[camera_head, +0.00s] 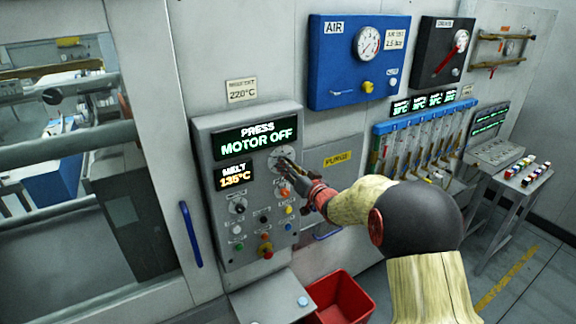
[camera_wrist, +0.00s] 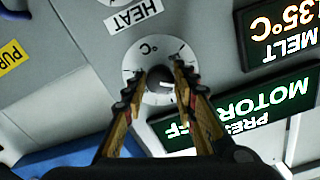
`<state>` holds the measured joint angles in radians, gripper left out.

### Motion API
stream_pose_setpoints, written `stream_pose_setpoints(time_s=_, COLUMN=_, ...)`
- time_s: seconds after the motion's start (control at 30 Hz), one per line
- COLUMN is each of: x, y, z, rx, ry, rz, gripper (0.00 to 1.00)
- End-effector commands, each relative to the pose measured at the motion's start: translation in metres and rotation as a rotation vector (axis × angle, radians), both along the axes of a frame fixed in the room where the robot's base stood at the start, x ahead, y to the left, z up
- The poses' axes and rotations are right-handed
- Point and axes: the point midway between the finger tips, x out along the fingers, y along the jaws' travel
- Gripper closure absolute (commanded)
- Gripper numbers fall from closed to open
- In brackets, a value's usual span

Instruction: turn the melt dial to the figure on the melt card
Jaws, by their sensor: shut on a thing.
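The melt dial (camera_wrist: 160,82) has a dark knob on a round white scale marked °C, in the wrist view. My gripper (camera_wrist: 160,76) is shut on the knob, one finger on each side. In the head view my gripper (camera_head: 288,164) reaches the dial's scale (camera_head: 277,155) from the right and hides most of the knob. The melt card (camera_head: 242,90) on the wall above the panel reads 220°C; its small top line is blurred. The melt display (camera_head: 236,175) reads 135°C in orange; it shows upside down and partly cut off in the wrist view (camera_wrist: 285,35).
The press display (camera_head: 256,138) above the dial reads MOTOR OFF. Several buttons and small knobs, with a red-and-yellow button (camera_head: 265,250), sit lower on the panel. A PURGE cover (camera_head: 337,160) is right of it. A HEAT label (camera_wrist: 133,17) is near the dial.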

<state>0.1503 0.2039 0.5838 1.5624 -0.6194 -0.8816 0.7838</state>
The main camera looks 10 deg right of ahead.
Motion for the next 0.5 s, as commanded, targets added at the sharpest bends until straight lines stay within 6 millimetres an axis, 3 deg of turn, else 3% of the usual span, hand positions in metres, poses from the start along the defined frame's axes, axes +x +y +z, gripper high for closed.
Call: stream_pose_setpoints(time_s=0.5, x=0.0001, y=0.0004, z=0.0027, rx=0.468, ry=0.151, rz=0.000, gripper=0.97)
